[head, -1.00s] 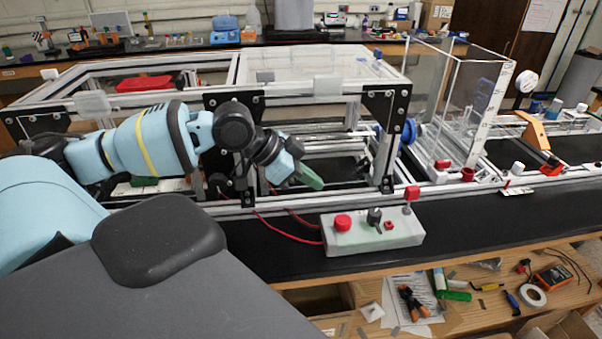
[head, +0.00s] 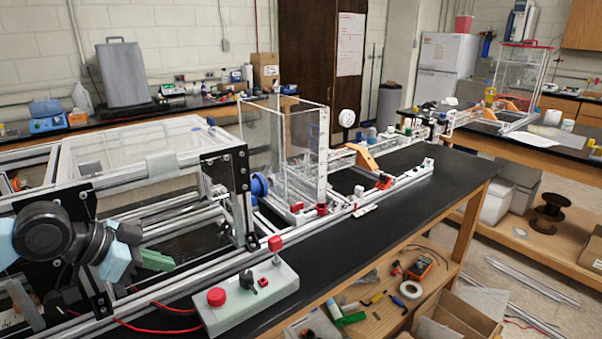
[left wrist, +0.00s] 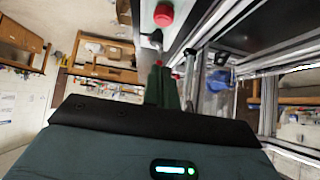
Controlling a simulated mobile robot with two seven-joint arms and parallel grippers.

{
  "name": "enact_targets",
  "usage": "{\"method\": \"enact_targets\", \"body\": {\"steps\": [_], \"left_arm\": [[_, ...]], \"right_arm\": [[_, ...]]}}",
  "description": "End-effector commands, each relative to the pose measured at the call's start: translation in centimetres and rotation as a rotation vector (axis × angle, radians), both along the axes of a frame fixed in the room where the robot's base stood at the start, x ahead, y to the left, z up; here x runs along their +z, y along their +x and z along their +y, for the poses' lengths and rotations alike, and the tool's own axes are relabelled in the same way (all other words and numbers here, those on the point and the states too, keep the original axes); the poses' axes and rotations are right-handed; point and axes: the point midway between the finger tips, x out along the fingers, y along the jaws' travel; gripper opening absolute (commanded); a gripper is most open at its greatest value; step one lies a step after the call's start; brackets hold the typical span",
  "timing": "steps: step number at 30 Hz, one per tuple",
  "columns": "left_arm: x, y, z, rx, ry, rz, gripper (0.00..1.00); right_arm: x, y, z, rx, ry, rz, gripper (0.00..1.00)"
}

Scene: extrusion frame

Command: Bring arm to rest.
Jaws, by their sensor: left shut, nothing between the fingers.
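My left gripper (head: 165,263) shows at the left of the head view, with its green fingers inside the front of the aluminium extrusion frame (head: 222,170). The fingers are shut and hold nothing. In the left wrist view the two green fingers (left wrist: 163,75) lie side by side and point to the top of the picture. The dark grey wrist joint and pale blue gripper body are cut near the left edge of the head view. My right gripper is in neither view.
A control box (head: 245,300) with red buttons stands on the black bench just right of my left gripper. Red cables (head: 150,315) run near it. A clear tank (head: 285,155) stands farther along. The bench top right of the control box (head: 370,230) is mostly clear.

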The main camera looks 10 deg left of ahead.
Motion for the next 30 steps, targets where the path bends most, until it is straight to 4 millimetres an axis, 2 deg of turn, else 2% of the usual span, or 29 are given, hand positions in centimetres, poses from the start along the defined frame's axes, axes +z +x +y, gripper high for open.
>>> {"method": "enact_targets", "body": {"steps": [2,5,12,18,24,30], "left_arm": [[-0.9,-0.2,-0.4,-0.008,-0.001,0.011,0.00],[-3.6,-1.1,-1.5,-0.032,0.007,0.041,0.00],[-13.4,-5.4,-5.9,-0.084,0.049,0.135,0.00],[-19.7,-9.9,-9.3,-0.048,0.086,0.201,0.00],[-24.0,-14.6,-11.7,0.066,0.122,0.279,0.00],[-26.4,-19.4,-12.8,0.236,0.169,0.379,0.00]], "right_arm": [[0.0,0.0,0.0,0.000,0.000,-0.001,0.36],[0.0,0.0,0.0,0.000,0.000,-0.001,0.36],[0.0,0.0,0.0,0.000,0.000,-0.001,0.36],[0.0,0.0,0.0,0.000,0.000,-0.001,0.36],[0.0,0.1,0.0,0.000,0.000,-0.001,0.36],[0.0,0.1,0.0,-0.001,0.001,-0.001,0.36]]}}
